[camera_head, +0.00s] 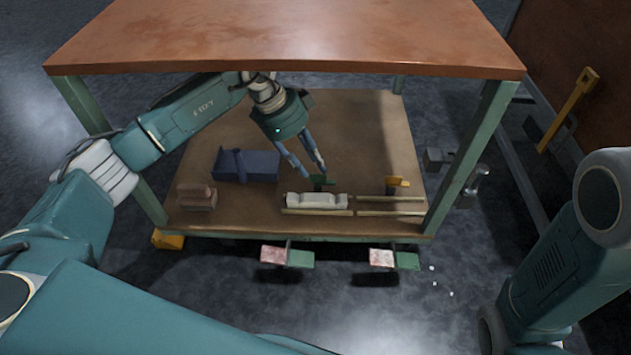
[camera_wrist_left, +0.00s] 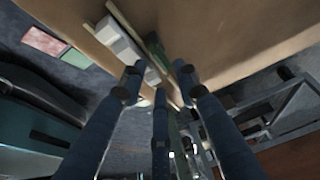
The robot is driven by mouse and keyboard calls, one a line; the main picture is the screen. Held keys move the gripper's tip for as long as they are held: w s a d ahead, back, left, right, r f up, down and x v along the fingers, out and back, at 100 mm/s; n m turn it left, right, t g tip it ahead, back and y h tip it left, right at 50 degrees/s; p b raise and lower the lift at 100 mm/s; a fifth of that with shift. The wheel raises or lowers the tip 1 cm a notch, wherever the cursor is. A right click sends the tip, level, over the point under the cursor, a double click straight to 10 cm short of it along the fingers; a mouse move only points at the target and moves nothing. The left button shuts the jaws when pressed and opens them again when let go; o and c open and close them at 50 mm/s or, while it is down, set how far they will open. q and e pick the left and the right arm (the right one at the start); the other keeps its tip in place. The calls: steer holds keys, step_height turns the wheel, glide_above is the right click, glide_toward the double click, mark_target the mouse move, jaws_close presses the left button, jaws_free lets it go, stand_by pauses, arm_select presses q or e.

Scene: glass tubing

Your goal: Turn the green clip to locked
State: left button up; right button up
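The green clip (camera_head: 320,180) is a small dark piece on the lower shelf, just behind the pale block. My left gripper (camera_head: 313,172) points down at it with its fingers apart, the tips beside or just above it. I cannot tell whether they touch it. In the left wrist view the gripper's fingers (camera_wrist_left: 159,85) are spread, and a green piece (camera_wrist_left: 156,46) shows beyond them. Which way the clip is turned is not clear. My right arm is at the right edge of the head view; its gripper cannot be made out.
The pale block (camera_head: 316,201) and thin wooden strips (camera_head: 390,212) lie near the shelf's front edge. The brown tabletop (camera_head: 285,35) is overhead, with green posts (camera_head: 470,150) at the corners.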

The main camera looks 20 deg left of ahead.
mark_target(317, 176)
arm_select(q)
steer(key=x, duration=0.1)
steer(key=b+x, duration=0.1)
steer(key=x, duration=0.1)
steer(key=b+x, duration=0.1)
steer(key=shift+a+f, duration=0.15)
steer(key=shift+f, duration=0.25)
steer(key=shift+c, duration=0.5)
jaws_close()
